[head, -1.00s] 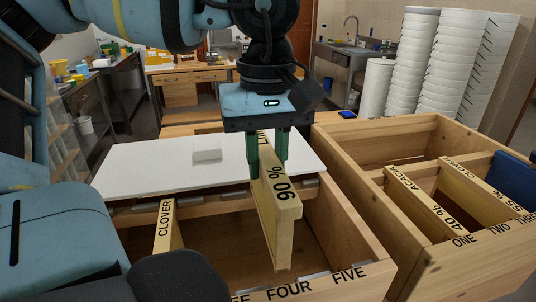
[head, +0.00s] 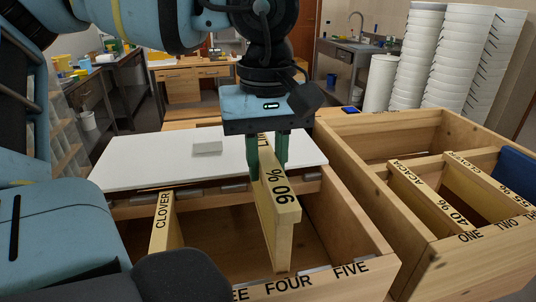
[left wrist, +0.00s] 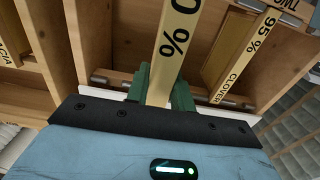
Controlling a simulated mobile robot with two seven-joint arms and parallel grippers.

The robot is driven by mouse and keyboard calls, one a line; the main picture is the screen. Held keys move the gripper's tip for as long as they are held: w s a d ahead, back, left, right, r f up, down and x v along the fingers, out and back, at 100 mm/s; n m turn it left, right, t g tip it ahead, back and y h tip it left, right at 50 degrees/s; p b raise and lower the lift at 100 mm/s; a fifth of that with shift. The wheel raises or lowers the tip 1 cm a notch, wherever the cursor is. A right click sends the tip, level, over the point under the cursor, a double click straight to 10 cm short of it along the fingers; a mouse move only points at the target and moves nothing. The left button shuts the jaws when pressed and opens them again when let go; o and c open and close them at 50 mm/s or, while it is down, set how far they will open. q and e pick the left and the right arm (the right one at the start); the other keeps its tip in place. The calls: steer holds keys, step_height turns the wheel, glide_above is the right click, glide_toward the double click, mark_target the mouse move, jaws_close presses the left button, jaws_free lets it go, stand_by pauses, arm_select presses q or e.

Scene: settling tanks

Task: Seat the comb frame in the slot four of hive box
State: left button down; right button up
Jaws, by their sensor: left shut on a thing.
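My left gripper (head: 267,160) is shut on the comb frame (head: 280,205), a pale wooden frame marked "90 %". It hangs roughly upright over the open hive box (head: 345,230), its lower near end close behind the front wall's "FOUR" label. I cannot tell whether it touches the slot. In the left wrist view, the green fingers (left wrist: 160,88) grip the comb frame (left wrist: 178,35) on both sides. A frame marked "CLOVER" (head: 163,225) sits in the same box to the left, and it also shows in the left wrist view (left wrist: 240,55). My right gripper is not in view.
A second wooden box (head: 410,235) with several frames stands close on the right. The space between the held frame and the box's right wall is open.

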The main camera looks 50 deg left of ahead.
arm_select(q)
steer(key=shift+f+b, duration=1.1)
steer(key=shift+f, duration=0.7)
steer(key=shift+f+b, duration=0.65)
steer(key=shift+f, duration=0.3)
